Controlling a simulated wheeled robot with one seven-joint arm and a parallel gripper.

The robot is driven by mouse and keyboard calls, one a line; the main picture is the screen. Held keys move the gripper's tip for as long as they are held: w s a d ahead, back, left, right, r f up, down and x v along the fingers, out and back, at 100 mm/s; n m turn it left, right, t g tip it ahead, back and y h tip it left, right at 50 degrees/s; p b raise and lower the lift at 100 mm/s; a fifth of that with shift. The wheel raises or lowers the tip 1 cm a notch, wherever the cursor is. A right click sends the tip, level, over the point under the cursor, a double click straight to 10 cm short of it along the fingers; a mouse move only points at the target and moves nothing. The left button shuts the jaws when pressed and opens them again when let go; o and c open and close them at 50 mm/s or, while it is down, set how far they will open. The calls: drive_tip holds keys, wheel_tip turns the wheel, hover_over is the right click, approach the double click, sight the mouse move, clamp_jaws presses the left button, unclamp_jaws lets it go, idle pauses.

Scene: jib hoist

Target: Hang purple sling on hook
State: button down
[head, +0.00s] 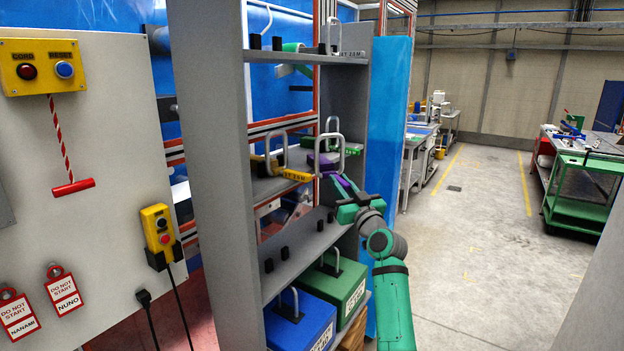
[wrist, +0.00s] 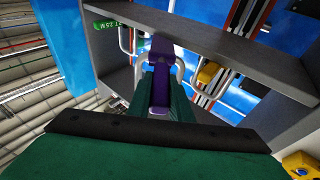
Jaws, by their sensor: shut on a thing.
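The purple sling (head: 324,160) is at the middle shelf of the grey rack, with an upright metal loop beside it. In the wrist view the purple sling (wrist: 160,78) runs between the two green fingers. My gripper (head: 345,184) is shut on it, at the open right side of the shelf. The gripper also shows in the wrist view (wrist: 160,108), with the purple piece extending beyond its fingertips. Whether the sling still touches the shelf I cannot tell. I cannot make out a hoist hook in either view.
A yellow sling (head: 262,166) sits on the same shelf to the left. Blue (head: 300,322) and green (head: 335,285) boxes with handles stand below. The rack's grey side panel (head: 205,150) stands to the left, a blue panel (head: 390,140) behind. Open floor (head: 480,240) lies right.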

wheel_tip(320, 180, down, 22)
drive_tip(key=s+d+m+t+h, duration=0.1)
drive_tip(key=d+m+h, duration=0.15)
drive_tip(key=h, duration=0.25)
drive_tip(key=s+a+f+m+h, duration=0.15)
drive_tip(key=s+f, duration=0.35)
drive_tip(key=f, duration=0.5)
drive_tip(key=s+a+f+m+h, duration=0.1)
drive_tip(key=s+f+h, duration=0.3)
drive_tip(key=f, duration=0.6)
drive_tip(key=s+a+f+y, duration=0.1)
drive_tip(key=s+a+f, duration=0.3)
drive_tip(key=s+f, duration=0.7)
drive_tip(key=s+a+f+y, duration=0.2)
drive_tip(key=s+a+f, duration=0.2)
drive_tip(key=s+f, duration=0.8)
drive_tip(key=s, duration=0.9)
drive_tip(key=shift+a+f+n, duration=0.2)
drive_tip(key=shift+n, duration=0.2)
drive_tip(key=shift+w, duration=0.1)
